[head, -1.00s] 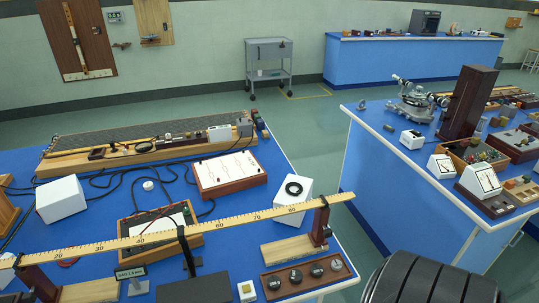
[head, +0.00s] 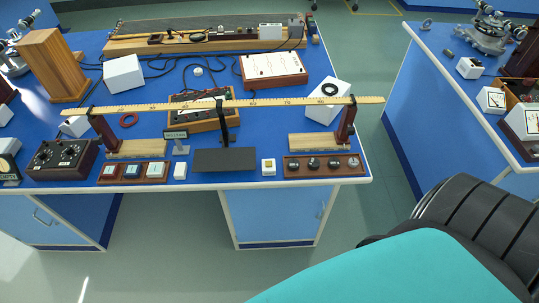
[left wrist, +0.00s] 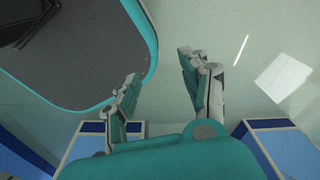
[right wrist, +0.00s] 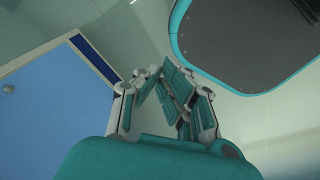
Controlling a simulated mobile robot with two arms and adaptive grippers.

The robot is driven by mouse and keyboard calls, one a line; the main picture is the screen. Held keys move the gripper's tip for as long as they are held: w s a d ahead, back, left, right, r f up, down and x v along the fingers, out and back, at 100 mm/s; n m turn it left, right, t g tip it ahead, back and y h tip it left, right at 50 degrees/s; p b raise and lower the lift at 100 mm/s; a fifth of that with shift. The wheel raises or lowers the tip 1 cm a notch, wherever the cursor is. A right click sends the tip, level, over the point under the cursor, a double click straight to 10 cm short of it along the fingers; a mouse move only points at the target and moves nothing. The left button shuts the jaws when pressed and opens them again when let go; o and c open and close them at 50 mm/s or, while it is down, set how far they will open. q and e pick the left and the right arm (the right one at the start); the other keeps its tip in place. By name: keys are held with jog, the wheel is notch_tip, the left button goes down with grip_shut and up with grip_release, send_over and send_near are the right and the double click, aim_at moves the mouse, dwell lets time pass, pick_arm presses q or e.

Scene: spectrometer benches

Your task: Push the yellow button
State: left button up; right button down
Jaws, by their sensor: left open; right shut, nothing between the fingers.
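A small white block with a pale yellowish top (head: 268,167), which looks like the yellow button, stands at the front edge of the near blue bench (head: 222,181) in the head view. It sits between a dark plate and a row of dark knobs. My left gripper (left wrist: 157,72) is open and empty in the left wrist view, over the floor. My right gripper (right wrist: 156,72) is shut and empty in the right wrist view, beside a blue cabinet. Neither gripper shows in the head view, and neither is near the button.
A long yellow ruler (head: 270,102) on wooden stands spans the bench behind the button. A knob box (head: 318,166) is to its right and a dark plate (head: 225,160) to its left. Floor is free before the bench.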

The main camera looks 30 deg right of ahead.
jog(key=w+a+r+t, duration=0.1)
jog(key=w+r, duration=0.5)
jog(key=r, duration=0.7)
jog(key=w+r+n+t, duration=0.1)
jog(key=w+r, duration=0.5)
jog(key=r, duration=0.6)
jog(key=w+a+r+t, duration=0.1)
jog(key=w+r, duration=0.5)
jog(key=r, duration=0.7)
pick_arm(q)
jog(key=shift+s+a+r+p, duration=0.15)
jog(key=shift+s+r+p, duration=0.15)
jog(key=shift+s, duration=0.2)
pick_arm(e)
jog(key=w+d+r+n+t, duration=0.2)
jog(key=w+d+r+n, duration=0.1)
jog(key=w, duration=0.7)
jog(key=w+d+r+n+t+y, duration=0.1)
jog(key=w+d+r+n+t, duration=0.1)
jog(key=w+d+r+n, duration=0.2)
jog(key=w+d+r, duration=0.2)
jog(key=w+d, duration=0.2)
jog(key=w, duration=0.2)
jog(key=shift+n+t+y, duration=0.3)
pick_arm(q)
jog(key=shift+w+f, duration=0.1)
jog(key=shift+f, duration=0.05)
pick_arm(e)
jog(key=shift+w+d+f, duration=0.1)
jog(key=shift+d, duration=0.05)
